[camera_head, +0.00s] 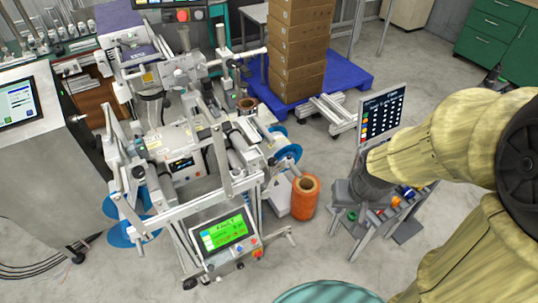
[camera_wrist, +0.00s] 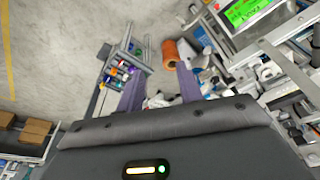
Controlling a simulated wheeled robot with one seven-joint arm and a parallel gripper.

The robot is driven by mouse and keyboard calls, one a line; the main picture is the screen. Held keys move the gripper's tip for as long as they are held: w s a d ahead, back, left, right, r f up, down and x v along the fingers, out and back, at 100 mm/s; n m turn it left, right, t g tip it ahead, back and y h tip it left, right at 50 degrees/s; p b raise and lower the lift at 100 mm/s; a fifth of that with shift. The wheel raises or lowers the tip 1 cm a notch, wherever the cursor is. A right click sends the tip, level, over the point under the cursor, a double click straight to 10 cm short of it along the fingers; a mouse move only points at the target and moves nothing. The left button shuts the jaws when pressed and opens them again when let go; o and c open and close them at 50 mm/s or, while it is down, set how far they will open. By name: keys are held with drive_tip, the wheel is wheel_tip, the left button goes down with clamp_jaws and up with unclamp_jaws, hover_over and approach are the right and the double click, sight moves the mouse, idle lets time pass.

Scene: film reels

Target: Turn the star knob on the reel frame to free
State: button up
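The reel frame (camera_head: 232,185) is a pale metal machine left of centre in the head view, with blue reels (camera_head: 118,206) on its sides. I cannot pick out the star knob or its setting in either view. A panel with a green screen (camera_head: 223,232) sits at the frame's front; it also shows at the top of the wrist view (camera_wrist: 246,12). My gripper (camera_wrist: 160,68) has its two fingers apart with nothing between them. In the head view it hangs to the right of the frame, clear of it, over a small cart.
An orange roll (camera_head: 304,198) stands on the floor between the frame and the small cart (camera_head: 408,226), which holds coloured items and a dark sign (camera_head: 382,114). Stacked cartons (camera_head: 298,50) stand on a blue pallet (camera_head: 345,75) behind. Open floor lies in front of the cart.

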drive_tip(key=o, duration=0.5)
drive_tip(key=shift+f, duration=0.1)
drive_tip(key=shift+o, duration=0.3)
drive_tip(key=w+f+t+b, duration=0.2)
drive_tip(key=w+f+b, duration=0.4)
drive_tip(key=f, duration=0.1)
drive_tip(key=shift+n+b, duration=0.4)
drive_tip(key=n+t+y+b, duration=0.5)
drive_tip(key=t+y+b, duration=0.5)
drive_tip(key=b, duration=1.7)
approach(274, 163)
drive_tip(key=v, duration=0.5)
drive_tip(key=shift+s+f, duration=0.1)
drive_tip(key=shift+s, duration=0.05)
drive_tip(key=b+x, duration=0.1)
drive_tip(key=x, duration=0.7)
drive_tip(key=b+x, duration=0.1)
drive_tip(key=x, duration=0.8)
drive_tip(key=shift+w+a+r, duration=0.1)
drive_tip(key=shift+w+r, duration=0.15)
